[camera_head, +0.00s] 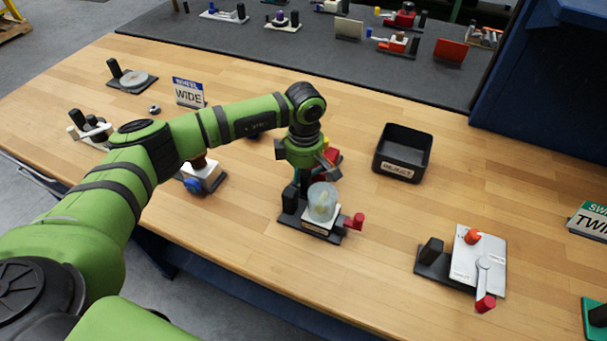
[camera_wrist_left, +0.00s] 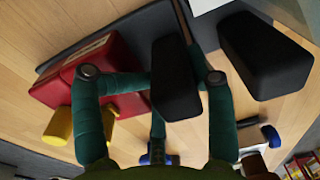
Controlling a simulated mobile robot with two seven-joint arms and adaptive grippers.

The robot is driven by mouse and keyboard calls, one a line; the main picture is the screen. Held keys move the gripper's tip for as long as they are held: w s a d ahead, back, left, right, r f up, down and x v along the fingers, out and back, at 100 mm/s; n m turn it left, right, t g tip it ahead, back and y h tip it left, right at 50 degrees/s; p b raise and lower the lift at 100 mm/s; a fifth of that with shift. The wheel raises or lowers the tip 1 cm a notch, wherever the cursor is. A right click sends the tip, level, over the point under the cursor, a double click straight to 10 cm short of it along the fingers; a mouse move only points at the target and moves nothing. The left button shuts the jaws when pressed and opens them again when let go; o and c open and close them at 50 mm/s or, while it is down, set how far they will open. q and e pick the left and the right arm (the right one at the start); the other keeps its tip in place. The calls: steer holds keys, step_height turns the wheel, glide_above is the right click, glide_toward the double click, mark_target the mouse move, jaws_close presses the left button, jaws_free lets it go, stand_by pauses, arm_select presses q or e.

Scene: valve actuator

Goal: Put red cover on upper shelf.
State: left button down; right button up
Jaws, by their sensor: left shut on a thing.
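My left gripper (camera_head: 304,181) reaches down over the middle of the wooden bench. In the left wrist view its teal fingers (camera_wrist_left: 168,80) are shut on a black upright handle (camera_wrist_left: 176,78). Next to the handle is a red cover-like block (camera_wrist_left: 95,75) with a pale label strip and a yellow knob (camera_wrist_left: 58,126). In the head view only part of the red piece (camera_head: 333,155) shows behind the gripper. Whether it is clear of the bench cannot be told. A dark grey raised surface (camera_head: 250,45) runs along the back. My right gripper is not in view.
A clear-domed device (camera_head: 322,205) with a red knob stands just in front of the gripper. A black bin (camera_head: 402,152) is to the right, a white lever device (camera_head: 476,262) at front right. A blue cabinet (camera_head: 540,85) rises at back right. Several devices stand on the back surface.

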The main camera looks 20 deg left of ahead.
arm_select(q)
steer(key=shift+r, duration=0.1)
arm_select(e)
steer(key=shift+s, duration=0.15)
arm_select(q)
steer(key=c, duration=0.5)
jaws_free()
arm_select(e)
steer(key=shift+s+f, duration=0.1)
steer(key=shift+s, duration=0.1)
